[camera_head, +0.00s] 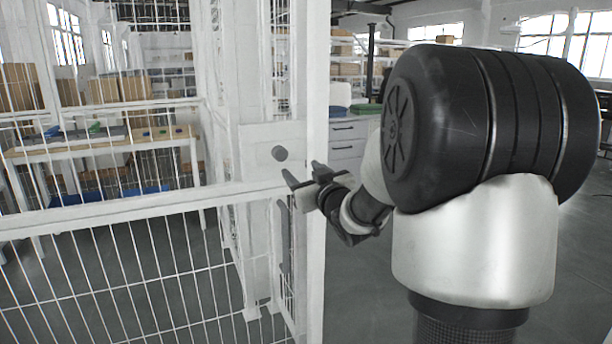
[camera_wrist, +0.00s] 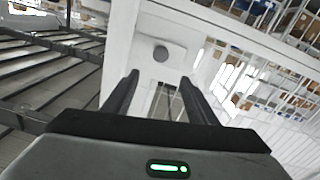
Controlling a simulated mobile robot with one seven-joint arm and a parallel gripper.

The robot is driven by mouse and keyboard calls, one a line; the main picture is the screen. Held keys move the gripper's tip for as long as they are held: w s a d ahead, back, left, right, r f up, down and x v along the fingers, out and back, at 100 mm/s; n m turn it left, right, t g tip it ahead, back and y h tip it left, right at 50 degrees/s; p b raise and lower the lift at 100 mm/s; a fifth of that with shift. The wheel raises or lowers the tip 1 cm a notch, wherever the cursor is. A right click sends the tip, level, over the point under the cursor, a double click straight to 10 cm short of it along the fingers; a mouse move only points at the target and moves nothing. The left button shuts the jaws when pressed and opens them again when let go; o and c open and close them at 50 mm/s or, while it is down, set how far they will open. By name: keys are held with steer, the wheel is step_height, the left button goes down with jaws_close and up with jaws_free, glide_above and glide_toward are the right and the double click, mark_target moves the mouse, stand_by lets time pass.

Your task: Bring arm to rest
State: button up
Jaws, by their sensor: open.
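My gripper (camera_head: 304,175) is in front of the white post in the head view, with its two fingers apart and nothing between them. In the wrist view the open fingers (camera_wrist: 157,92) point toward a white panel. A round grey knob (camera_head: 279,153) sits on a pale plate (camera_head: 258,143), just up and left of the fingertips in the head view. The knob also shows in the wrist view (camera_wrist: 161,54), beyond the fingers and apart from them. My arm reaches out from the right and is bent.
A white wire-mesh fence (camera_head: 130,260) with a horizontal rail fills the left. A tall white post (camera_head: 316,90) stands close beside my gripper. Behind the fence is a workbench (camera_head: 100,147) with small items. A white drawer cabinet (camera_head: 346,145) stands behind my arm. Grey floor is open below.

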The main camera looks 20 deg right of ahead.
steer(key=shift+s, duration=0.1)
stand_by(0.5)
steer(key=s+a+f+m+g, duration=0.1)
steer(key=s+a+f+g, duration=0.3)
steer(key=s, duration=0.8)
steer(key=s+a+f+g, duration=0.2)
steer(key=s+a+g, duration=0.25)
steer(key=s, duration=0.85)
steer(key=s+a+f+m+g, duration=0.1)
steer(key=s+a+f+g, duration=0.3)
steer(key=s, duration=0.8)
step_height(320, 180, up, 23)
steer(key=p, duration=2.2)
steer(key=shift+w+a, duration=0.2)
steer(key=shift+a, duration=0.2)
steer(key=shift+f, duration=0.1)
